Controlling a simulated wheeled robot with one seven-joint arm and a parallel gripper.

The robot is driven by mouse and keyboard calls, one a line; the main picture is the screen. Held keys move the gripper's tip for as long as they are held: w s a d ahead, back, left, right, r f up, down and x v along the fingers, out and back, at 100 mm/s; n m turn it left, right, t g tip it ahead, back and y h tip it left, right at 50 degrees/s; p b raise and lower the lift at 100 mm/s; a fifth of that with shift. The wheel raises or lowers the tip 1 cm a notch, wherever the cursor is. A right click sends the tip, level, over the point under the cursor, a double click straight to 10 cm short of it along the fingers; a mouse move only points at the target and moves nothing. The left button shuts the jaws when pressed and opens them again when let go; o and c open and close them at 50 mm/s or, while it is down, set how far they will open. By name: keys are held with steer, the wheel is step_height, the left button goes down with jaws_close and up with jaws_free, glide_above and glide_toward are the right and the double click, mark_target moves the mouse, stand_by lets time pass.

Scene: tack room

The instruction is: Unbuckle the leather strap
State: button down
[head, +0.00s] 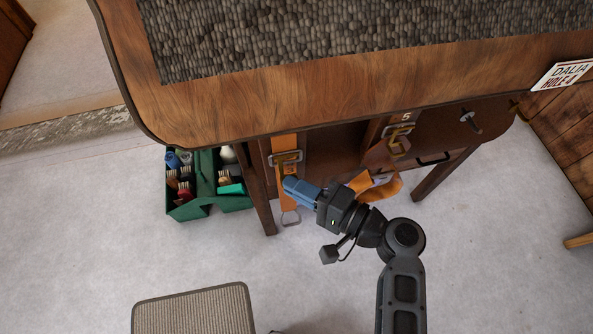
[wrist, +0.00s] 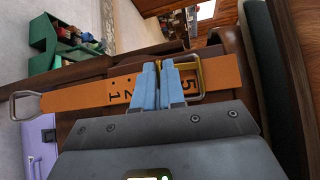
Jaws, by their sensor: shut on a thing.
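The orange leather strap (wrist: 85,98) hangs down from the wooden table's edge and also shows in the head view (head: 288,140). It bears printed numbers and ends in a metal ring (head: 290,218). A brass rectangular buckle (wrist: 203,76) sits around the strap, also visible in the head view (head: 287,157). My gripper (wrist: 162,68) has its blue fingers closed at the strap, right beside the buckle, and it shows just below the buckle in the head view (head: 289,184). The fingers hide the part that they grip and some of the buckle.
A second brass buckle (head: 398,138) hangs to the right under the table top (head: 270,105). An orange strap loop (head: 385,188) lies behind my gripper. A green caddy with brushes (head: 210,206) stands left of the table leg. A woven stool (head: 193,308) is at the front.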

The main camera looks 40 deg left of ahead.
step_height(320, 180, up, 7)
steer(key=m+g+h+p, duration=0.3)
steer(key=m+h+p, duration=0.3)
steer(key=h+p, duration=0.2)
steer(key=shift+s+d+g+h+p, duration=0.25)
steer(key=shift+g+h+p, duration=0.05)
steer(key=shift+p, duration=0.1)
steer(key=shift+r, duration=0.15)
steer(key=c, duration=1.3)
jaws_free()
steer(key=shift+o, duration=0.2)
steer(key=v, duration=0.7)
steer(key=shift+w+d+r+b, duration=0.2)
steer(key=shift+d+b, duration=0.05)
steer(key=shift+b, duration=0.1)
steer(key=shift+f, duration=0.1)
